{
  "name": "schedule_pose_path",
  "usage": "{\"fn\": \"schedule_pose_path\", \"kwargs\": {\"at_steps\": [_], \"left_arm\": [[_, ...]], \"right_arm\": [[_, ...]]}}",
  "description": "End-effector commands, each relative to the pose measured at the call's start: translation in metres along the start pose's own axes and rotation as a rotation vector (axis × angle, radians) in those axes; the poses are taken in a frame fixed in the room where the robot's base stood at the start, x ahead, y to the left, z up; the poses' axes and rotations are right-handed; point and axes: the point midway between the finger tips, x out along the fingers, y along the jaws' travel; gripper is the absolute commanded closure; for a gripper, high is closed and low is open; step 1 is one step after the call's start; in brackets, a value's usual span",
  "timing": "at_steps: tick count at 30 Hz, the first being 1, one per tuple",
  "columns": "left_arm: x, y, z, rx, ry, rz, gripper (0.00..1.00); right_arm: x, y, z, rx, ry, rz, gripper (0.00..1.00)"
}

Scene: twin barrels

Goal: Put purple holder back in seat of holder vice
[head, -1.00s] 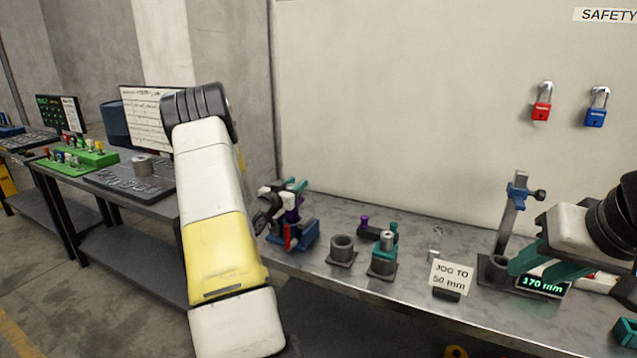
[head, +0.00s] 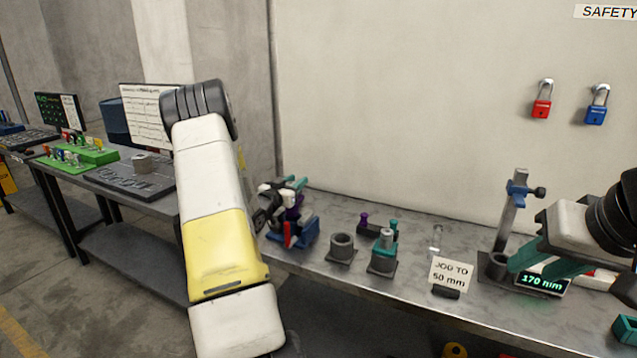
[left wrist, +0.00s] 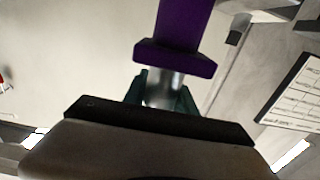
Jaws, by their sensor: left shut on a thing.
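The purple holder (left wrist: 180,30) fills the top middle of the left wrist view, with a flared collar and a bright metal shank below it. The teal fingers of my left gripper (left wrist: 160,95) are shut on it. In the head view the left gripper (head: 296,184) is at the bench's left end, and a small part of the purple holder (head: 290,200) shows beneath it. The blue and red vice (head: 303,237) stands just below. I cannot tell whether holder and vice touch. My right gripper (head: 528,258) is at the right by a post; its jaw gap is unclear.
Right of the vice stand a grey cylinder (head: 342,247), a teal-topped holder block (head: 383,255) and a small purple-knobbed piece (head: 364,222). A "JOG TO 50 mm" card (head: 451,273) and a 170 mm display (head: 541,284) sit further right.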

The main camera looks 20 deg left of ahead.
Motion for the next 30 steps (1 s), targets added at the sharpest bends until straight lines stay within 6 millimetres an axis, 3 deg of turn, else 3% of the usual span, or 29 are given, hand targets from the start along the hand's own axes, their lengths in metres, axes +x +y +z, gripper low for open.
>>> {"fn": "schedule_pose_path", "kwargs": {"at_steps": [11, 30], "left_arm": [[0.0, 0.0, -0.002, 0.001, 0.004, 0.0, 1.0], [0.001, 0.0, 0.013, 0.001, 0.004, 0.0, 1.0]], "right_arm": [[0.0, 0.0, 0.0, 0.0, 0.0, 0.0, 0.64], [0.0, 0.0, 0.0, 0.0, 0.0, 0.0, 0.64]]}}
